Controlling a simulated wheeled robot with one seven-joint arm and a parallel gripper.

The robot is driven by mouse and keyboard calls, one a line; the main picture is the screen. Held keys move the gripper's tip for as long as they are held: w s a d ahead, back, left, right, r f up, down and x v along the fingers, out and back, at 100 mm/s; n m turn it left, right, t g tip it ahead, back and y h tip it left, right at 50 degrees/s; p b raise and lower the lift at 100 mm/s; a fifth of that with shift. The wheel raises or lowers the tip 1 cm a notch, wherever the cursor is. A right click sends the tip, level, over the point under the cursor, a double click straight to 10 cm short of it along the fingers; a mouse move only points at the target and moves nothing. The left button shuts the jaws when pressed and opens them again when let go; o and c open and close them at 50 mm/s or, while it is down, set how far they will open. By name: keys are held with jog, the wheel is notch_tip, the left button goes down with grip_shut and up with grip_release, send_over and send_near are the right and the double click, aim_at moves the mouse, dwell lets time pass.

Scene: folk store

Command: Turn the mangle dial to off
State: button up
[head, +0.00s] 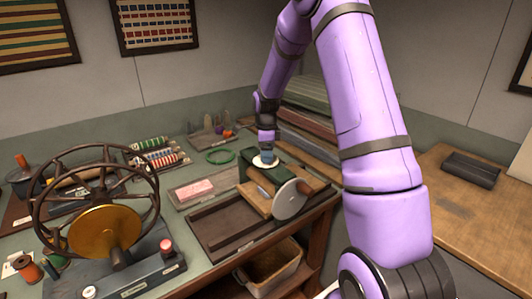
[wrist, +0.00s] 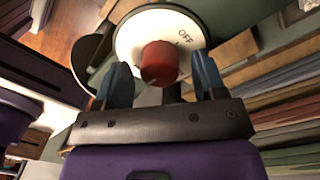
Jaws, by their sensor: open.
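The mangle dial shows in the wrist view as a white plate (wrist: 190,28) marked OFF, with a red knob (wrist: 159,63) at its middle. The OFF mark is at the plate's upper right. My gripper (wrist: 162,82) is open, with its two blue fingers on either side of the red knob. I cannot tell whether either finger touches it. In the head view the white dial plate (head: 265,161) is on top of the green mangle (head: 262,178), and my gripper (head: 267,152) is over it, hiding the knob.
A grey disc (head: 291,199) is on the mangle's front. A large spoked wheel (head: 95,212) with a brass disc stands at the left. Stacked folded cloths (head: 300,118) lie behind the mangle. A green ring (head: 220,156) and a tray with a pink block (head: 197,188) lie to its left.

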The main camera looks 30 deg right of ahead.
jog(key=c, duration=0.9)
